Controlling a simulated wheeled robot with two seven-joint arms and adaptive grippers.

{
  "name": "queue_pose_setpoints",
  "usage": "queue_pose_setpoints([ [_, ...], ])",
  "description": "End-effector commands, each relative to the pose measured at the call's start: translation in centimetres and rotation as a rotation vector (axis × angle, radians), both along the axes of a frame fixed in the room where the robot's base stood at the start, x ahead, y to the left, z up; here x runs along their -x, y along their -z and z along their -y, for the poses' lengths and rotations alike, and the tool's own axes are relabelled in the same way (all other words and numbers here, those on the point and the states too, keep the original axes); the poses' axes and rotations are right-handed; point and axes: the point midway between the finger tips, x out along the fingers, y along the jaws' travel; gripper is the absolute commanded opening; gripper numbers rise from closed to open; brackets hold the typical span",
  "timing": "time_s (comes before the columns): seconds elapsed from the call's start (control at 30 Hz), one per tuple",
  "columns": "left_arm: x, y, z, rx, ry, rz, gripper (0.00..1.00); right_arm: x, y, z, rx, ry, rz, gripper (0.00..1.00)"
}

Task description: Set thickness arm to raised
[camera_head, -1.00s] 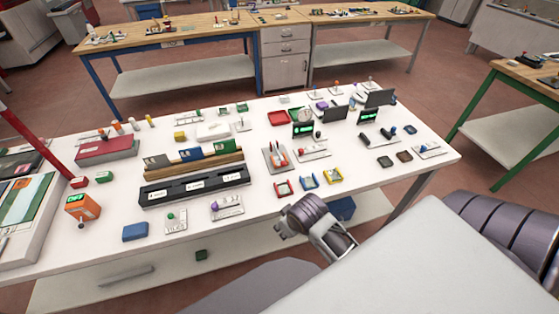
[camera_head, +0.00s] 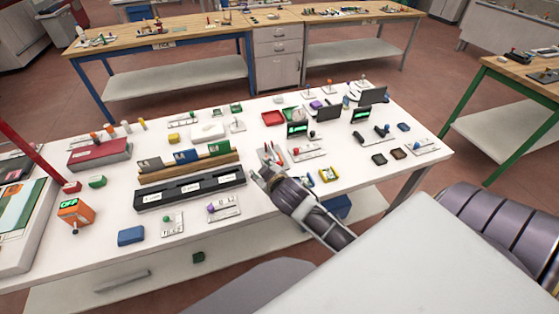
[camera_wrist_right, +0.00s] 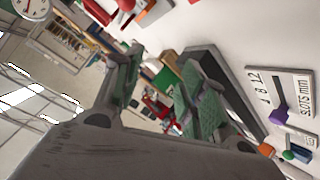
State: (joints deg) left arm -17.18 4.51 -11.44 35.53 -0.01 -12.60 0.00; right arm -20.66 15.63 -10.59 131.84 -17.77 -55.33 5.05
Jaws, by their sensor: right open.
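A small white plate with a purple-knobbed lever (camera_head: 223,208) lies near the front of the white table. In the right wrist view a white plate with printed numbers and "mm" (camera_wrist_right: 283,82) carries a purple lever (camera_wrist_right: 280,116); I take it to be the thickness arm, but its position is hard to read. My right gripper (camera_head: 262,175) reaches over the table, to the right of and beyond that plate, touching nothing I can make out. Its green-padded fingers (camera_wrist_right: 163,78) are spread and empty in the wrist view. My left gripper is not in view.
A long black block with white labels (camera_head: 190,192) lies left of my gripper. A plate with a green knob (camera_head: 172,223) and a blue block (camera_head: 131,235) lie farther left. Yellow and blue items (camera_head: 328,175) sit close to the right of my gripper.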

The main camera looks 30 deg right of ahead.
Motion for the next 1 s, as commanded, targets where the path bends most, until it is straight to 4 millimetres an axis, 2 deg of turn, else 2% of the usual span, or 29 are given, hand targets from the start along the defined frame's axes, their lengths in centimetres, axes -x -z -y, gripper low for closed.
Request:
queue_pose_setpoints([
  [0.2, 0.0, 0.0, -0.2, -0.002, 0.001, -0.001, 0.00, -4.2, -5.1, -0.6, 0.099, -0.085, 0.229, 0.41],
  [0.5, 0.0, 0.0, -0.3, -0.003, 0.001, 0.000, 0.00, -7.9, -12.1, -3.1, 0.236, -0.245, 0.523, 0.41],
  [0.8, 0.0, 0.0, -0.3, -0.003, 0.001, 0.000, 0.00, -9.3, -17.8, -6.9, 0.387, -0.454, 0.775, 0.41],
  [1.0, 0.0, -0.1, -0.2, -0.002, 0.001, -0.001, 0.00, -9.3, -20.2, -9.7, 0.491, -0.619, 0.910, 0.41],
])
